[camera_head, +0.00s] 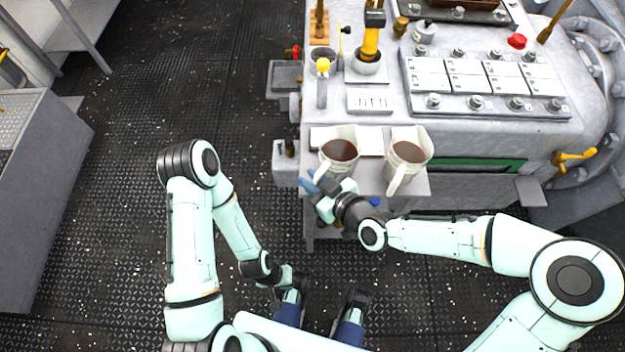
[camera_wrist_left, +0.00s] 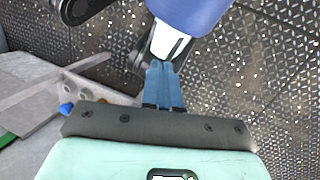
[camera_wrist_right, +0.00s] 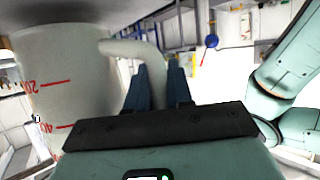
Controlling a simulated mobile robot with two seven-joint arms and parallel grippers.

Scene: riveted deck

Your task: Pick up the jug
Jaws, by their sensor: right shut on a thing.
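Two white jugs with brown liquid inside are at the shelf on the machine's front, a left jug (camera_head: 343,166) and a right jug (camera_head: 410,168). Both look upright. My right gripper (camera_head: 316,184) is at the left jug's near side, its blue fingers (camera_wrist_right: 159,88) shut on the handle. The right wrist view shows this jug's wall (camera_wrist_right: 65,85) with red marks and the curved handle running between the fingers. I cannot tell whether its base touches the shelf. My left gripper (camera_wrist_left: 164,86) is low near my base, shut and empty, its blue fingertips together.
The shelf (camera_head: 378,187) is narrow, and the right jug stands close beside the held one. Behind are a control panel (camera_head: 485,80), a yellow-handled lever (camera_head: 370,42) and a small labelled block (camera_head: 369,100). A grey cabinet (camera_head: 45,190) stands left. The deck between is clear.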

